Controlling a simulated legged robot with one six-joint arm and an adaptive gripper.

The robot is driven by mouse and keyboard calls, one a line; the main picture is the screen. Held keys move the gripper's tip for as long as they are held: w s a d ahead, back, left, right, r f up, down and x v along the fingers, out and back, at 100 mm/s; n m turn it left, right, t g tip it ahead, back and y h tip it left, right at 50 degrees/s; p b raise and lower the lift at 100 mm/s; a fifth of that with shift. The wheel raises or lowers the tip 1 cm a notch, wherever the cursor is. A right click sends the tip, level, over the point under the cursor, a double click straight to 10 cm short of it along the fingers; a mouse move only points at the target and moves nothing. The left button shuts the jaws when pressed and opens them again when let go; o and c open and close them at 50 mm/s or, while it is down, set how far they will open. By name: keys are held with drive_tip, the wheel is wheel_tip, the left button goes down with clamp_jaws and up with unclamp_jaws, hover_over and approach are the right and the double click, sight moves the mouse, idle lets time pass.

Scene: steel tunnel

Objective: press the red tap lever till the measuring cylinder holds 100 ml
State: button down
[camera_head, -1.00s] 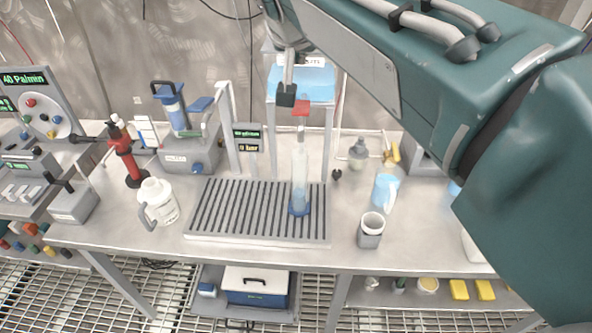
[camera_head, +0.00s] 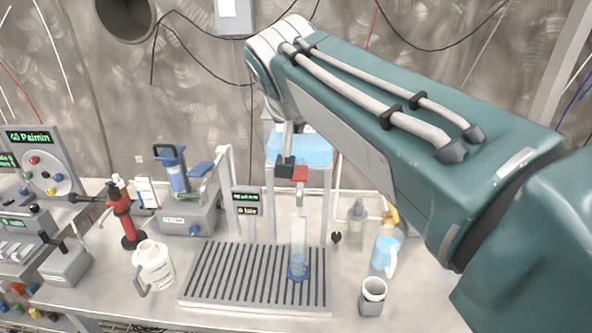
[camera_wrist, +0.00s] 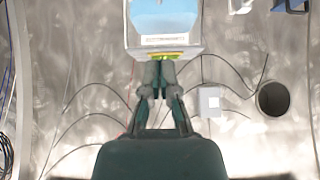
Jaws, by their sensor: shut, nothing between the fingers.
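The red tap lever (camera_head: 300,173) sticks out below the blue-filled tank (camera_head: 316,150), high over the bench. My gripper (camera_head: 286,166) is shut and empty, just left of the lever in the head view; whether they touch cannot be told. The clear measuring cylinder (camera_head: 297,236) stands upright on its blue base on the slatted drain tray (camera_head: 232,272), beneath the tap. Its liquid level is too faint to read. In the wrist view my closed fingertips (camera_wrist: 158,72) are at the lower edge of the tank (camera_wrist: 165,25), by a yellow-green strip; the lever is not clear there.
A small display post (camera_head: 246,203) stands left of the cylinder. A white jug (camera_head: 153,263) is left of the tray.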

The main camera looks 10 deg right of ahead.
drive_tip(key=shift+w, duration=0.1)
idle(0.3)
drive_tip(key=shift+w+d+r+g+y, duration=0.15)
drive_tip(key=shift+w+r+g+y, duration=0.15)
drive_tip(key=shift+g, duration=0.4)
drive_tip(key=shift+w+d+r+g+y, duration=0.15)
drive_tip(key=shift+w+g, duration=0.25)
drive_tip(key=shift+g, duration=0.3)
hover_over(299, 174)
wheel_tip(299, 174, down, 8)
drive_tip(key=shift+s+a+f, duration=0.1)
drive_tip(key=shift+s+f, duration=0.05)
drive_tip(key=shift+f, duration=0.05)
drive_tip(key=f, duration=0.3)
drive_tip(key=shift+s+a+f, duration=0.1)
drive_tip(key=shift+s+f, duration=0.05)
drive_tip(key=shift+s, duration=0.15)
drive_tip(key=shift+f, duration=0.4)
drive_tip(key=shift+s+f, duration=0.1)
drive_tip(key=shift+s, duration=0.05)
